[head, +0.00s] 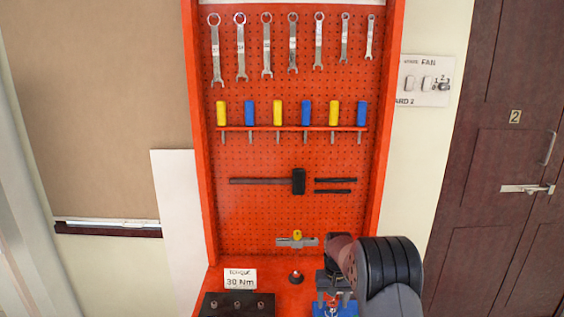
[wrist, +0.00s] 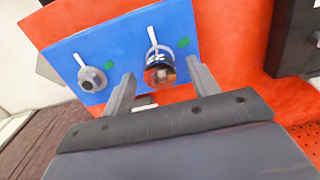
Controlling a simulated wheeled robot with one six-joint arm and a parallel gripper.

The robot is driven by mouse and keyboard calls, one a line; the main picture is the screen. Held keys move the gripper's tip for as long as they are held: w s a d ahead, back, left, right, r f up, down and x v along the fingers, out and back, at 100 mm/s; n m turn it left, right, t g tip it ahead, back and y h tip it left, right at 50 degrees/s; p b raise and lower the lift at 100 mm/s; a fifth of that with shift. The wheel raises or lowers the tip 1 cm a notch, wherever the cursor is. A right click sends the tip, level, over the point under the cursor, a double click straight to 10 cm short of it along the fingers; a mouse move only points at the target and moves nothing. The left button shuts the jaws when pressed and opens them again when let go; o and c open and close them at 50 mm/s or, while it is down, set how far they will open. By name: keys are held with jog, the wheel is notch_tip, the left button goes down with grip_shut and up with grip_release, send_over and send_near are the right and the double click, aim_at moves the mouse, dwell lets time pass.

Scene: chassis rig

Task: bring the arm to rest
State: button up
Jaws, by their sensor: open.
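My arm reaches down at the lower right of the head view, and my gripper (head: 334,284) is low over a blue plate (head: 322,311) on the red bench. In the wrist view my gripper (wrist: 160,74) is open, with a gap between its two grey fingers. The blue plate (wrist: 120,48) there carries a grey round fitting (wrist: 92,79) and a shiny round metal part (wrist: 160,68). The metal part appears between the fingertips; I see no finger touching it, and cannot tell the depth between them.
A red pegboard (head: 270,160) with wrenches, screwdrivers and a hammer (head: 298,181) stands behind the bench. A dark block (head: 238,304) and a torque sign (head: 240,279) are on the left. A small knobbed item (head: 296,277) stands beside my gripper.

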jog(key=shift+r+p, duration=0.3)
jog(key=shift+r, duration=0.25)
jog(key=shift+f, duration=0.15)
